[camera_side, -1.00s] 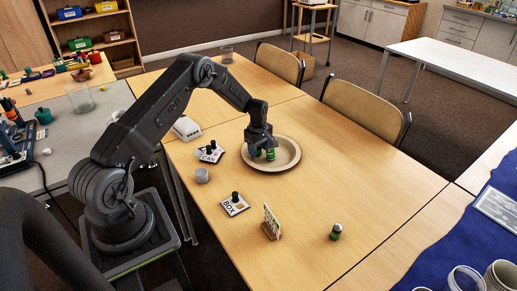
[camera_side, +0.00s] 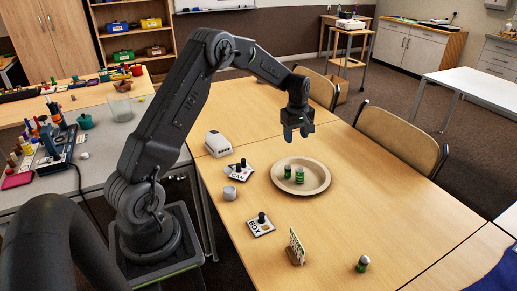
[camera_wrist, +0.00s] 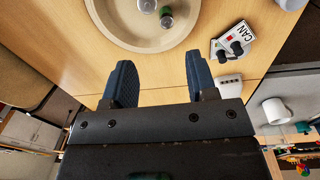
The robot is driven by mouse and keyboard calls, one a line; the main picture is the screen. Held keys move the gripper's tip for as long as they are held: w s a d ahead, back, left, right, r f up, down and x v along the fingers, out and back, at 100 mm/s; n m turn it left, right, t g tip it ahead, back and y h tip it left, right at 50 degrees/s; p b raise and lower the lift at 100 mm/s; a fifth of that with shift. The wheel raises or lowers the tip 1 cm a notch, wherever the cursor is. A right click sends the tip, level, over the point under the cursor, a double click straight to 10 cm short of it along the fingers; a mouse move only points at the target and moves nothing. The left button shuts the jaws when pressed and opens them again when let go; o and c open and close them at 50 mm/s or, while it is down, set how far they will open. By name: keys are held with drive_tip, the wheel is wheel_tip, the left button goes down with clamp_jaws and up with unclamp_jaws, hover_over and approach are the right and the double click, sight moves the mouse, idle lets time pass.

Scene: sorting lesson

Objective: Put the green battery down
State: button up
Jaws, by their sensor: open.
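Two small green batteries stand upright and close together in the round beige dish (camera_side: 322,188): one on the left (camera_side: 288,171) and one on the right (camera_side: 299,175). In the wrist view they show at the top edge, partly cut off (camera_wrist: 147,5) (camera_wrist: 166,19), in the dish (camera_wrist: 110,37). My gripper (camera_side: 296,135) is open and empty above the far side of the dish, clear of the batteries. Its two fingers (camera_wrist: 161,85) are spread in the wrist view.
A CAN card (camera_side: 240,171), a BOX card (camera_side: 261,227), a grey cylinder (camera_side: 230,193) and a white device (camera_side: 217,144) lie left of the dish. An upright card (camera_side: 296,247) stands in front. The table right of the dish is clear.

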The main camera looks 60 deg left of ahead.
drive_tip(key=s+d+r+m+t, duration=0.1)
drive_tip(key=s+d+r+m, duration=0.35)
drive_tip(key=d+r, duration=0.3)
drive_tip(key=s+d+r+m+t, duration=0.1)
drive_tip(key=s+d+r+m, duration=0.3)
drive_tip(key=s+d+r, duration=0.4)
drive_tip(key=s+d+r+m+t, duration=0.1)
drive_tip(key=s+d+m, duration=0.3)
drive_tip(key=s, duration=0.4)
drive_tip(key=s+d+r+m+t, duration=0.1)
drive_tip(key=s+d+m, duration=0.3)
drive_tip(key=s, duration=0.4)
drive_tip(key=shift+s+m+t, duration=0.2)
drive_tip(key=shift+m+t, duration=0.3)
drive_tip(key=shift+m, duration=0.05)
